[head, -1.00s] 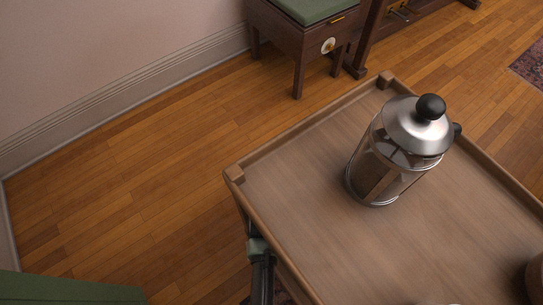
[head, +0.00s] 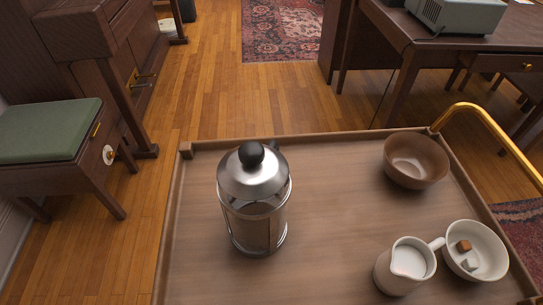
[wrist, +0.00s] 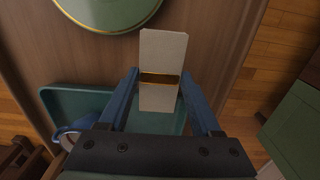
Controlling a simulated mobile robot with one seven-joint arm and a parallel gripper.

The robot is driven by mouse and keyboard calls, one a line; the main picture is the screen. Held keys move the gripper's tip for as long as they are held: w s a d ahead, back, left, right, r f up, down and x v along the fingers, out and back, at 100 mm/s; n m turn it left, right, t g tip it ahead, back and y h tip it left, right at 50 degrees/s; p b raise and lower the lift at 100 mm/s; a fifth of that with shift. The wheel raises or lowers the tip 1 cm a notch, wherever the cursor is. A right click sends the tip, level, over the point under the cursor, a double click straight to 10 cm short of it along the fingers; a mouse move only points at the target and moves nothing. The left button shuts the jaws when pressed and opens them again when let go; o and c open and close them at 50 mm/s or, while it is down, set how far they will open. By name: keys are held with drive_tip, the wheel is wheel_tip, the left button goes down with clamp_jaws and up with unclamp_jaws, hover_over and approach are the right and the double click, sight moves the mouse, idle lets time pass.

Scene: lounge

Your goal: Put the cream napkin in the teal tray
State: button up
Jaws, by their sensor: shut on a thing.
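In the wrist view my gripper (wrist: 162,74) is shut on the cream napkin (wrist: 163,48), a pale folded strip with a gold band around it. The napkin lies between the two blue fingers, with its far end sticking out past them. The teal tray (wrist: 75,98) shows below and to the left, on a brown wooden surface. Part of the tray is hidden behind the fingers and the gripper body. The napkin overlaps the tray's right part in the picture; I cannot tell the height between them. The head view shows neither gripper, napkin nor tray.
A green gold-rimmed plate (wrist: 112,12) lies beyond the tray. In the head view, a wooden trolley (head: 330,180) carries a French press (head: 253,200), a brown bowl (head: 415,162), a jug (head: 405,268) and a white bowl (head: 476,250).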

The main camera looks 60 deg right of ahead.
drive_tip(key=w+a, duration=0.2)
drive_tip(key=w, duration=0.1)
drive_tip(key=w+a+b, duration=0.1)
drive_tip(key=w+a, duration=0.2)
drive_tip(key=w+a+b, duration=0.1)
drive_tip(key=w+a, duration=0.2)
drive_tip(key=w, duration=0.1)
drive_tip(key=shift+a, duration=0.25)
drive_tip(key=f+b, duration=0.2)
drive_tip(key=w+f+b, duration=0.1)
drive_tip(key=shift+a+f, duration=0.35)
drive_tip(key=shift+a, duration=0.05)
drive_tip(key=shift+r, duration=0.1)
drive_tip(key=o, duration=1.1)
drive_tip(key=shift+c, duration=0.2)
